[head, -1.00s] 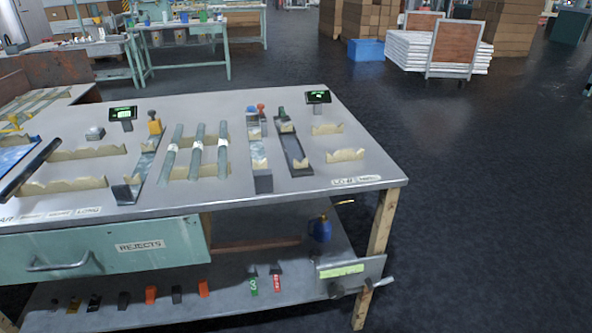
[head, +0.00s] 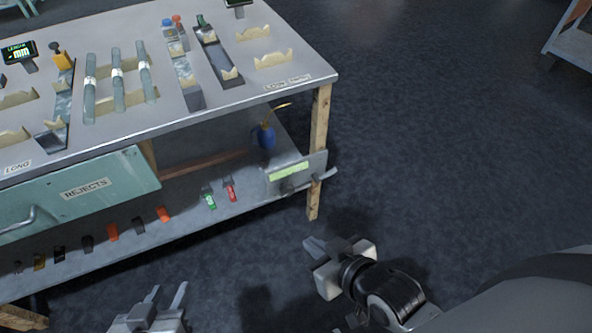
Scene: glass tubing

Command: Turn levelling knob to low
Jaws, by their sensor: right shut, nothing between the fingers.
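A grey panel (head: 312,163) with a pale green strip hangs at the right front corner of the bench, below the top. A dark rounded knob (head: 288,188) shows under the strip, and a light lever-like handle (head: 328,174) sticks out at its right. I cannot read the strip or tell which setting the knob has. My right gripper (head: 311,244) is shut and empty, in front of and below the panel, apart from it. My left gripper (head: 167,294) is open and empty at the bottom edge, in front of the bench.
The bench top (head: 225,105) carries glass tubes (head: 117,90) on cradles. A teal REJECTS drawer (head: 85,190) is below. A blue oil can (head: 265,137) and several coloured clips stand on the lower shelf. A wooden leg (head: 318,130) is beside the panel.

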